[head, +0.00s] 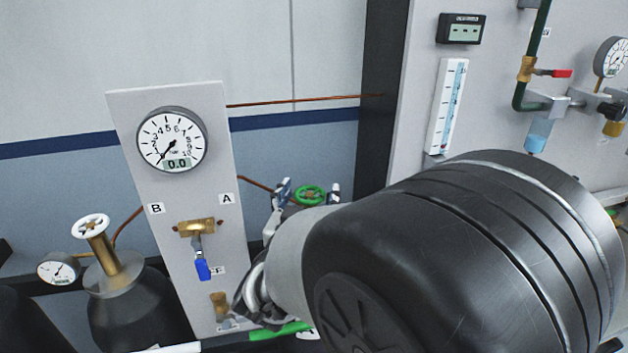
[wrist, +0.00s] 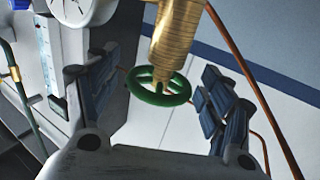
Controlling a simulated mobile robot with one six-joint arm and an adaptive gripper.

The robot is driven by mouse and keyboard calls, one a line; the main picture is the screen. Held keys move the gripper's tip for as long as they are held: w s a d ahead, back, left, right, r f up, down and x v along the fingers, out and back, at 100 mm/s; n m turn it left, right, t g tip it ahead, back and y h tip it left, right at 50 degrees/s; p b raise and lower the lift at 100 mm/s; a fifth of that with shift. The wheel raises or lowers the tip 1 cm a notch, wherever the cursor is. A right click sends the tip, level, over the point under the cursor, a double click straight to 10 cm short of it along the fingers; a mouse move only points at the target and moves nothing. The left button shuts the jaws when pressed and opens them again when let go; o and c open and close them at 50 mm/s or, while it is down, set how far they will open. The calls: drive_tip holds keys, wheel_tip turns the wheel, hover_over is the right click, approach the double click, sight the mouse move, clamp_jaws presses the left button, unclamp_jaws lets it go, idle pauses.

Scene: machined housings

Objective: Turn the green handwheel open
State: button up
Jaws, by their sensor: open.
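The green handwheel (head: 310,195) shows in the head view just beyond my arm, with a fingertip of my gripper (head: 309,189) on either side of it. In the wrist view the green handwheel (wrist: 158,99) is a spoked ring on a brass stem (wrist: 178,40). There it lies between the two spread fingers of my gripper (wrist: 160,82). The gripper is open, and a gap shows between each finger and the rim. My arm hides what is below the wheel in the head view.
A panel (head: 130,110) with a gauge (head: 172,140) and blue-handled valve (head: 202,268) stands left. A cylinder with a white handwheel (head: 90,227) is further left. A thin copper pipe (wrist: 228,50) runs beside the right finger. A grey instrument panel (head: 415,100) stands right.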

drive_tip(key=shift+c, duration=0.5)
drive_tip(key=c, duration=1)
drive_tip(key=shift+y, duration=0.3)
drive_tip(key=n+y, duration=0.2)
drive_tip(key=y, duration=0.1)
drive_tip(key=n+y, duration=0.1)
drive_tip(key=y, duration=0.1)
drive_tip(key=shift+d+n, duration=0.3)
drive_tip(key=n+g+y, duration=0.1)
drive_tip(key=n+y, duration=0.1)
drive_tip(key=y, duration=0.1)
drive_tip(key=n+y, duration=0.2)
drive_tip(key=y, duration=0.1)
drive_tip(key=shift+w+g, duration=0.1)
drive_tip(key=shift+g, duration=0.3)
drive_tip(key=n+g+y+p, duration=0.2)
drive_tip(key=n+g+y, duration=0.1)
drive_tip(key=y, duration=0.1)
drive_tip(key=shift+r+n+y, duration=0.1)
drive_tip(key=shift+n+y, duration=0.3)
drive_tip(key=shift+n+g+y+p, duration=0.9)
drive_tip(key=shift+n+g, duration=0.15)
drive_tip(key=shift+g, duration=0.4)
drive_tip(key=shift+n+g+y+p, duration=0.85)
drive_tip(key=shift+n+g, duration=0.2)
drive_tip(key=shift+g, duration=0.4)
drive_tip(key=shift+a, duration=0.1)
